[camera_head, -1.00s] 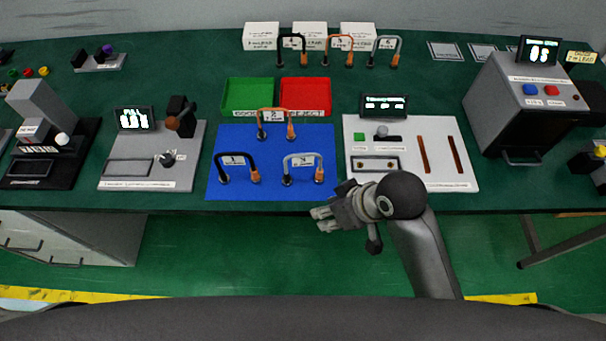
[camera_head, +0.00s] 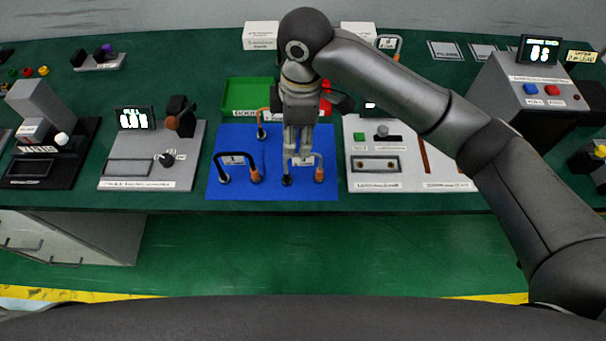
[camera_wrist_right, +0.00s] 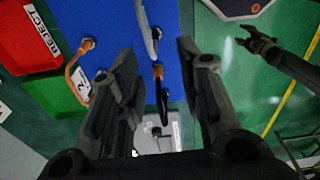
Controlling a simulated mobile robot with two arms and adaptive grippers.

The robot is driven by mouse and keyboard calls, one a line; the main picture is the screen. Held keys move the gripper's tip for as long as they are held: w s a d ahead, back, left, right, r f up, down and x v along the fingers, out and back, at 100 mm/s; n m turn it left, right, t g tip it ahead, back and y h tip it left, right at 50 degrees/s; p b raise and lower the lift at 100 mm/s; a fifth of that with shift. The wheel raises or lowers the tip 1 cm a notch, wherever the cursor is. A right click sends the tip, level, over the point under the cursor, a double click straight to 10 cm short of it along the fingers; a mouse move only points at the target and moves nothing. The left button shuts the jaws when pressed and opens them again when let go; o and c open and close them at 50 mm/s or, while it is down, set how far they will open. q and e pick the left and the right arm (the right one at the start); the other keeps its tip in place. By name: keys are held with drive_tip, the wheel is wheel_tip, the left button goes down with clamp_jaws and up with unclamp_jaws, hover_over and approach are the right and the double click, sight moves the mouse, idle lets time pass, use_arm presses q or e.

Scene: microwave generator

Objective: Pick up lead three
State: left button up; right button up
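Lead three (camera_head: 319,174), a grey arched lead with an orange sleeve at its right end, stands upright at the front right of the blue mat (camera_head: 270,191). My right gripper (camera_head: 297,156) points down over the middle of its arch and hides much of it and its tag. In the right wrist view, lead three (camera_wrist_right: 152,36) runs between the two parted fingers (camera_wrist_right: 156,75); I see a gap on each side. The right wrist view also shows my left gripper (camera_wrist_right: 250,38) over the green floor, with its fingers parted.
Black lead one (camera_head: 236,157) stands close to the left on the mat. Orange lead two (camera_head: 262,118) stands behind, partly hidden by my right gripper. The green tray (camera_head: 245,95) and the mostly hidden red tray (camera_wrist_right: 30,35) lie behind the mat. A white panel (camera_head: 400,184) is to the right.

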drive_tip(key=shift+w+d+r+h, duration=0.4)
drive_tip(key=shift+w+d+r, duration=0.15)
drive_tip(key=shift+r, duration=0.15)
drive_tip(key=shift+f, duration=0.2)
drive_tip(key=p, duration=0.1)
hover_over(303, 161)
wheel_tip(303, 161, down, 4)
drive_tip(key=shift+w+f, duration=0.15)
drive_tip(key=shift+f, duration=0.1)
wheel_tip(303, 161, down, 5)
drive_tip(key=shift+w+r+p, duration=0.1)
drive_tip(key=shift+p, duration=1)
drive_tip(key=shift+f, duration=0.45)
drive_tip(key=shift+c, duration=0.3)
clamp_jaws()
